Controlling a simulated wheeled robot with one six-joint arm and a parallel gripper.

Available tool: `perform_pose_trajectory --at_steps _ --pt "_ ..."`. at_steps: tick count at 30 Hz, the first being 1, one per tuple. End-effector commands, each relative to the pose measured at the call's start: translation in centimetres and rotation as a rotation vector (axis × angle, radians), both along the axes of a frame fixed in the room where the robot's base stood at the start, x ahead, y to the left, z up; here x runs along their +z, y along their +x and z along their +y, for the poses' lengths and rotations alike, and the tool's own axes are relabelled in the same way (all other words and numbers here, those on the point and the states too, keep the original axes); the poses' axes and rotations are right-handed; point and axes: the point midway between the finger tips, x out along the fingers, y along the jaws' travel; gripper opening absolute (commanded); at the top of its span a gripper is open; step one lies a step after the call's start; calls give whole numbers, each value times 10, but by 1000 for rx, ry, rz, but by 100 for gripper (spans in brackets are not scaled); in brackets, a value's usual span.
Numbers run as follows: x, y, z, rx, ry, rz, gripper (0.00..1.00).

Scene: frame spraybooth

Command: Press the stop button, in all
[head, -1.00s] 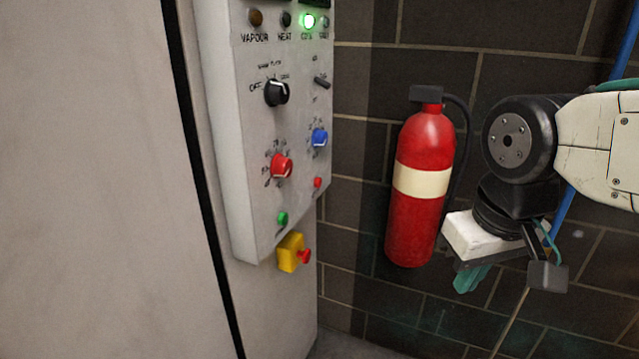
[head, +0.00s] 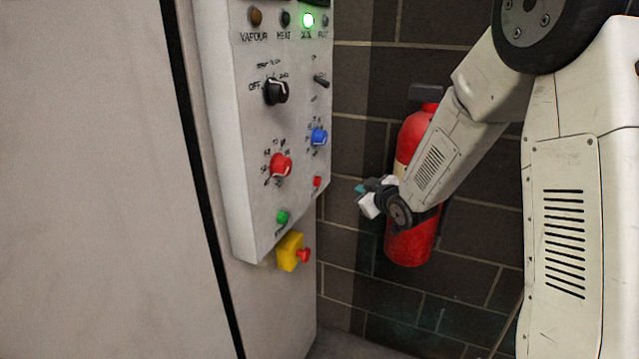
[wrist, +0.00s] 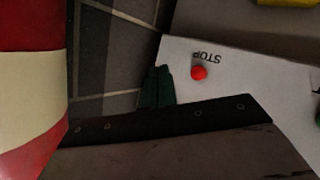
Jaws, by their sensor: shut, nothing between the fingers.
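The red stop button (head: 317,181) sits low on the right side of the grey control panel (head: 240,150). In the wrist view the stop button (wrist: 199,73) shows beside the printed word STOP, upside down. My gripper (head: 361,188) is shut and empty, to the right of the button and apart from it in the head view. In the wrist view its green fingertips (wrist: 157,88) are together, left of the button, at the panel's edge. The gap in depth between fingertips and panel is hard to tell.
A red fire extinguisher (head: 410,245) hangs on the dark brick wall behind my arm. A green button (head: 282,217), a red knob (head: 280,165), a blue knob (head: 318,136) and a yellow box with a red mushroom button (head: 291,252) are near the stop button.

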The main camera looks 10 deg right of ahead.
Motion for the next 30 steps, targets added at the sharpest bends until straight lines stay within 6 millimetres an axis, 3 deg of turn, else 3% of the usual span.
perform_pose_trajectory --at_steps 16,30 --pt "-2 6 6 10 2 -18 0" --pt "-2 42 57 11 3 -18 0"
